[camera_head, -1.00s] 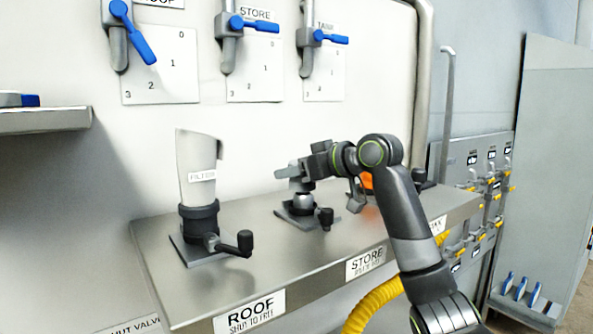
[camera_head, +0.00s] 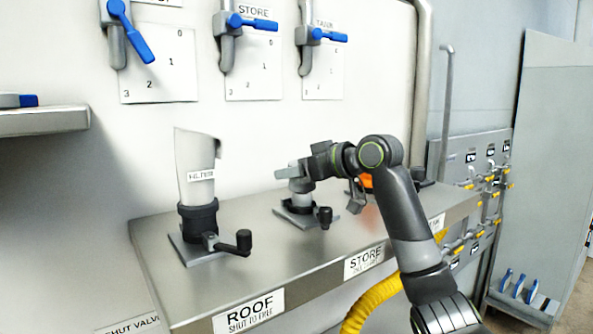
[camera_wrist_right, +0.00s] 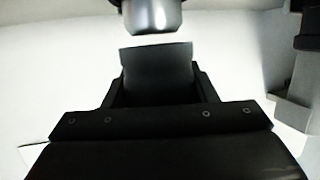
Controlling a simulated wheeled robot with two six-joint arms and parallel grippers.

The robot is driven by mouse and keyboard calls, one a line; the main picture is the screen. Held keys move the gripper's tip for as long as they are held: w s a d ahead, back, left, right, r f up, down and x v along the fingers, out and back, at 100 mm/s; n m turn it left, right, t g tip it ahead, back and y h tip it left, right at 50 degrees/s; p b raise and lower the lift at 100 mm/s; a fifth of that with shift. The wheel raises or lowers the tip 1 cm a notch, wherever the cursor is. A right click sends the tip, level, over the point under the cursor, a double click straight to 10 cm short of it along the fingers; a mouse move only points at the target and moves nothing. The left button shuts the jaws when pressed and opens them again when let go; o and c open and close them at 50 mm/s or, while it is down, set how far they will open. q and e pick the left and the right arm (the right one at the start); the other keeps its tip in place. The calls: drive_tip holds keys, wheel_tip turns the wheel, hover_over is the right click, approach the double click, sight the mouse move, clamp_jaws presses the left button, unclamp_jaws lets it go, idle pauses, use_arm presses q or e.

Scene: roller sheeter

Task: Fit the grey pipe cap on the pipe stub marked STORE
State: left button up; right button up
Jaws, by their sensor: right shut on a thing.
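The STORE pipe stub (camera_head: 301,201) stands on a square plate on the metal bench, behind the STORE label. My right gripper (camera_head: 292,172) is above it, shut on the grey pipe cap (camera_head: 297,186). The cap sits over the stub's top, largely hidden by the gripper, and I cannot tell whether it is seated. In the right wrist view my gripper (camera_wrist_right: 157,75) is seen close up. A shiny grey cylinder (camera_wrist_right: 152,17) shows at the top there, and I cannot tell whether it is cap or stub. My left gripper is not in view.
The ROOF stub, with a black collar (camera_head: 198,216) and a white filter (camera_head: 197,165), stands at left. A black-knobbed handle (camera_head: 325,217) is beside the STORE stub. An orange part (camera_head: 366,180) lies behind my arm. A yellow hose (camera_head: 372,305) hangs below the bench.

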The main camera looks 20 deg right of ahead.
sight(297, 185)
drive_tip(key=shift+f, duration=0.25)
drive_tip(key=shift+f, duration=0.35)
drive_tip(key=shift+f+b, duration=0.25)
drive_tip(key=shift+b, duration=0.1)
drive_tip(key=shift+f, duration=0.55)
drive_tip(key=shift+f+b, duration=0.25)
drive_tip(key=shift+b, duration=0.05)
drive_tip(key=o, duration=1.1)
drive_tip(key=shift+c, duration=0.2)
drive_tip(key=shift+s+d, duration=0.1)
